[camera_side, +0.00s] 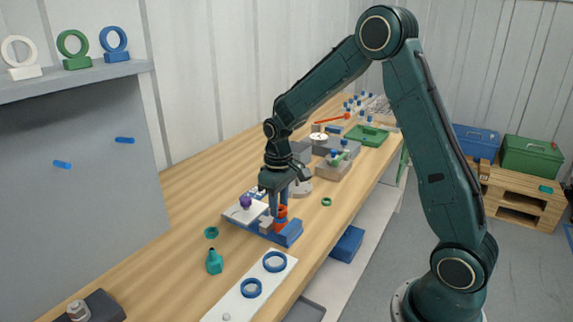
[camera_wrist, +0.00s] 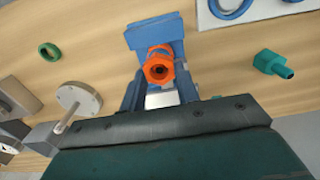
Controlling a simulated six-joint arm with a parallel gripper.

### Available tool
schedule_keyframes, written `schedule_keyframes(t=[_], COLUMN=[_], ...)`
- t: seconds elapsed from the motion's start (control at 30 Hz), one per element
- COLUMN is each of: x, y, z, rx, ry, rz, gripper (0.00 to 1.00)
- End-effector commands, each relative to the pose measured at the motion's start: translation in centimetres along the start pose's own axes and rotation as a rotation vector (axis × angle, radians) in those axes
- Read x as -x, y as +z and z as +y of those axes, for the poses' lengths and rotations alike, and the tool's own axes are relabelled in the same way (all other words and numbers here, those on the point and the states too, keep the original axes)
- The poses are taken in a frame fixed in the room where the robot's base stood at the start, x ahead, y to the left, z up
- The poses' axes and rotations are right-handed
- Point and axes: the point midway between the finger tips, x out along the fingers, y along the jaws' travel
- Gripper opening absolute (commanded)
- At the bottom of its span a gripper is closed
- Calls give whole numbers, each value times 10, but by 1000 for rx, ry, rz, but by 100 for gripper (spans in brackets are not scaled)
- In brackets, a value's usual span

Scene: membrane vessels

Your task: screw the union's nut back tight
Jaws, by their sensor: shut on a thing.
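The orange union nut (camera_wrist: 158,66) shows in the wrist view as a ring-ended fitting with a dark hole, in front of a blue stand (camera_wrist: 155,31). In the side view the orange union (camera_side: 282,212) stands upright at the right end of the blue stand (camera_side: 288,236). My gripper (camera_side: 277,208) points down at it from above. In the wrist view my gripper (camera_wrist: 160,82) has a finger on each side of the orange part and is shut on it. The fingers hide part of the nut, so I cannot tell how far it is threaded.
A white board (camera_side: 238,305) with blue rings lies in front. A grey disc with a stem (camera_wrist: 78,100) is close to my gripper. Bare wood shows right of the stand.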

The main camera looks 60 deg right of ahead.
Motion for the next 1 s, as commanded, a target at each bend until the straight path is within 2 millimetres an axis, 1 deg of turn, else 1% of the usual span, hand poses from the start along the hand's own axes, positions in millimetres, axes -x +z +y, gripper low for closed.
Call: schedule_keyframes(t=[0.27, 0.3, 0.37, 0.4, 0.43, 0.77, 0.87, 1.0], x=[0, 0, 0, 0, 0, 0, 4, 13], y=[0, 0, 0, 0, 0, 0, 0, -1], z=[0, 0, 0, 0, 0, 0, 0, 0], rx=[0, 0, 0, 0, 0, 0, 0, 0], ry=[0, 0, 0, 0, 0, 0, 1, 1], rz=[0, 0, 0, 0, 0, 1, 2, 3], gripper=[10, 33, 45, 53, 57, 57, 57, 57])
